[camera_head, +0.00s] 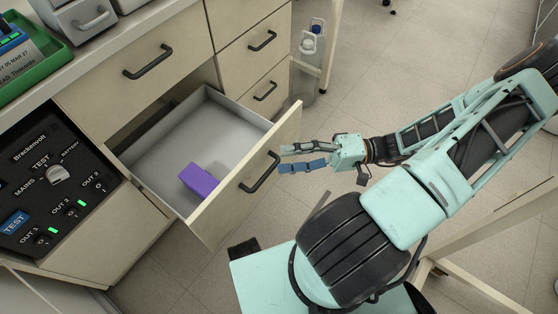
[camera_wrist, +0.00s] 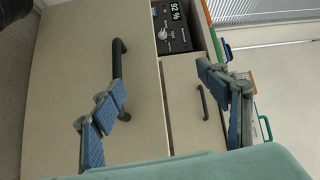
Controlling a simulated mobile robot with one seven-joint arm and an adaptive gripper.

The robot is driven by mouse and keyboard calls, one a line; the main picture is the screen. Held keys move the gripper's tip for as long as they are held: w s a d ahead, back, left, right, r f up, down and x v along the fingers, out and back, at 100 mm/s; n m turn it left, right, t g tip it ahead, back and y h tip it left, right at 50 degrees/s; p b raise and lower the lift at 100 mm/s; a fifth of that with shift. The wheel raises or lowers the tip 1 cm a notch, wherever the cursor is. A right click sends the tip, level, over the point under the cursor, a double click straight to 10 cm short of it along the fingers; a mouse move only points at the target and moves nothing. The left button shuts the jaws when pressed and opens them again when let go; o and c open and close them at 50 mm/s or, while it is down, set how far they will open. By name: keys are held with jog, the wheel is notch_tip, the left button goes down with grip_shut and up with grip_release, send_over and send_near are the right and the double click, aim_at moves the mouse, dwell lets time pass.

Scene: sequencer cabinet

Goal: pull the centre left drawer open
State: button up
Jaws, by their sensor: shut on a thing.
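The centre left drawer (camera_head: 215,218) is pulled well out of the cabinet in the head view. A purple box (camera_head: 199,181) lies inside it. Its dark bar handle (camera_head: 260,172) is on the drawer front and also shows in the wrist view (camera_wrist: 117,62). My gripper (camera_head: 284,158) is at the right end of this handle and reaches it from the right. One finger overlaps the handle's lower end. The exact contact is partly hidden.
A closed drawer (camera_head: 125,90) is above, and closed drawers (camera_head: 250,48) are to the right. A control panel (camera_head: 50,185) is at left. A green tray (camera_head: 45,68) sits on the counter. Bottles (camera_head: 308,52) stand beside the cabinet. Tiled floor (camera_head: 410,60) is open at right.

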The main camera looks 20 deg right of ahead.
jog(key=shift+d+f, duration=0.1)
jog(key=shift+d, duration=0.2)
jog(key=c, duration=0.6)
jog(key=shift+s+d+f+b, duration=0.15)
jog(key=shift+s+d+b, duration=0.05)
jog(key=shift+d, duration=0.55)
jog(key=shift+s+d+f+b, duration=0.15)
jog(key=shift+d+f+b, duration=0.1)
jog(key=shift+d, duration=0.55)
jog(key=shift+s+d+f+b, duration=0.1)
jog(key=shift+s+d+b, duration=0.1)
jog(key=shift+d, duration=0.55)
jog(key=shift+c, duration=0.2)
